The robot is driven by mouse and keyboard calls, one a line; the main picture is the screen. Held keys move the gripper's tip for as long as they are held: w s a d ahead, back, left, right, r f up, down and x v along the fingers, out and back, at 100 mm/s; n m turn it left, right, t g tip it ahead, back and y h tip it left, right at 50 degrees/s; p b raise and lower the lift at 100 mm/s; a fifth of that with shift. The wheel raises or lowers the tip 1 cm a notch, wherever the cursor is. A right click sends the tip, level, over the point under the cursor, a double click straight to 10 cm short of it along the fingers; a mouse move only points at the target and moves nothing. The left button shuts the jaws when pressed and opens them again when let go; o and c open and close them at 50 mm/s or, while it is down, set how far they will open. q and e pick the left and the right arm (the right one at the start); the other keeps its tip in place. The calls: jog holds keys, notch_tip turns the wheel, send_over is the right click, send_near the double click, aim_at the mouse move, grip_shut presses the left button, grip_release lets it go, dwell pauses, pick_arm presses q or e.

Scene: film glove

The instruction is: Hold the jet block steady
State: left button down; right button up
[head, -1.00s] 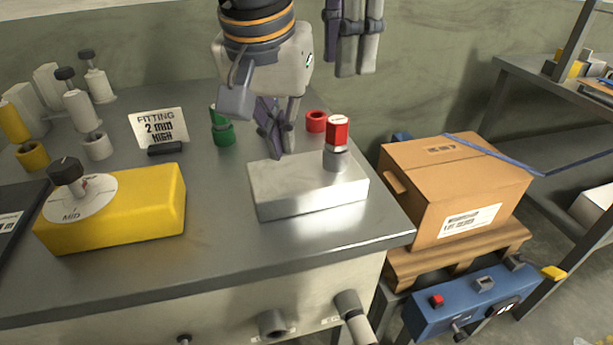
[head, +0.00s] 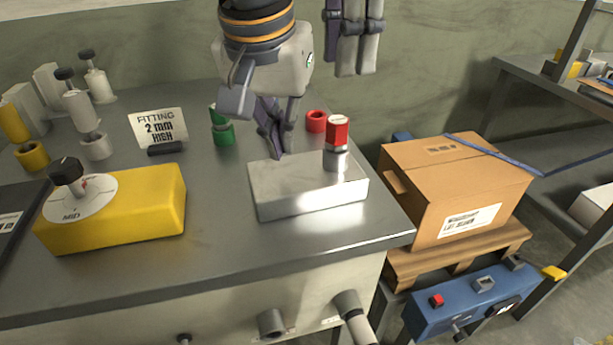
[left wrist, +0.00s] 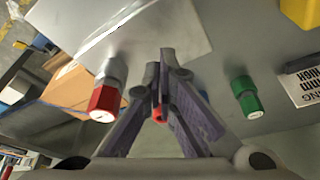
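The jet block is a pale silver block (head: 305,192) on the grey bench near its right corner. A red-capped metal fitting (head: 338,135) stands upright on its back right part. In the left wrist view the block (left wrist: 150,25) fills the top, with the red-capped fitting (left wrist: 105,95) left of my fingers. My left gripper (head: 279,155) points down at the block's back left edge. Its fingertips (left wrist: 160,65) are together with nothing visible between them; whether they touch the block I cannot tell. My right gripper (head: 356,72) hangs above and behind the block, partly cut off by the frame.
A yellow block with a dial (head: 135,210) lies left, before a card (head: 158,126). A cardboard box (head: 450,185) stands right of the bench.

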aim_at(287, 173)
pick_arm(q)
jog(key=shift+f, duration=0.2)
jog(key=shift+f, duration=0.85)
jog(key=shift+f, duration=0.1)
jog(key=shift+f, duration=0.7)
